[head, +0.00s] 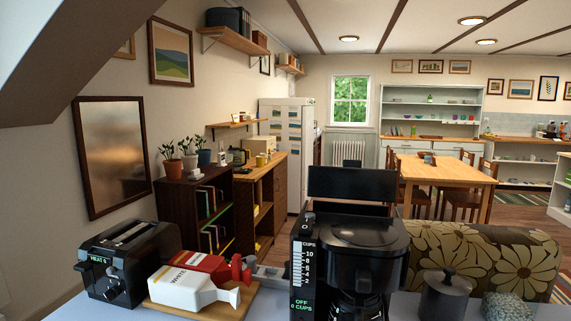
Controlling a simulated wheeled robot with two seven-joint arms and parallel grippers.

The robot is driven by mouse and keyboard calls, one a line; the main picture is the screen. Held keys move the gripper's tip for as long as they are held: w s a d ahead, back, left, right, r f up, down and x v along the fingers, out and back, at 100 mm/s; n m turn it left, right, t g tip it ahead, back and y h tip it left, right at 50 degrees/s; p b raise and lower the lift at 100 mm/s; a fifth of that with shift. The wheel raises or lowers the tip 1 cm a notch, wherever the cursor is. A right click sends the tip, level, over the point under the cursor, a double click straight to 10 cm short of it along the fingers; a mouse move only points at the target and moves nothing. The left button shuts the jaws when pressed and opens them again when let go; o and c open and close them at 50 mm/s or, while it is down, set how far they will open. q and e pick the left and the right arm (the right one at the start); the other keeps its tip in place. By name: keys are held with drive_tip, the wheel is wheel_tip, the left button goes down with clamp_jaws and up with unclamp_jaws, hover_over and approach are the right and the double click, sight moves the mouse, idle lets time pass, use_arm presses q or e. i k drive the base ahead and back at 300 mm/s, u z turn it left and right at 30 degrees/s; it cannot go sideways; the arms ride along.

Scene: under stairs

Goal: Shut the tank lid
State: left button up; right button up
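A black coffee maker (305,272) stands on the counter in the lower middle of the head view. Its front strip shows a cup scale and the green words "OFF" and "0 CUPS". The tank lid (352,184) is a flat black panel standing raised, about upright, at the back of the machine's top. A round dark cover (362,233) lies on the top in front of it. The glass carafe below is partly cut off by the frame edge. Neither of my grippers can be made out in this view.
A black toaster (128,262) stands at left. White and red bread bags (187,290) lie on a wooden board; a small grey object (268,275) sits between them and the machine. A dark lidded pot (444,297) and a flowered item (485,256) are at right.

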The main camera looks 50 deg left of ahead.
sight(351, 181)
drive_tip(key=u, duration=1.6)
drive_tip(key=i, duration=0.1)
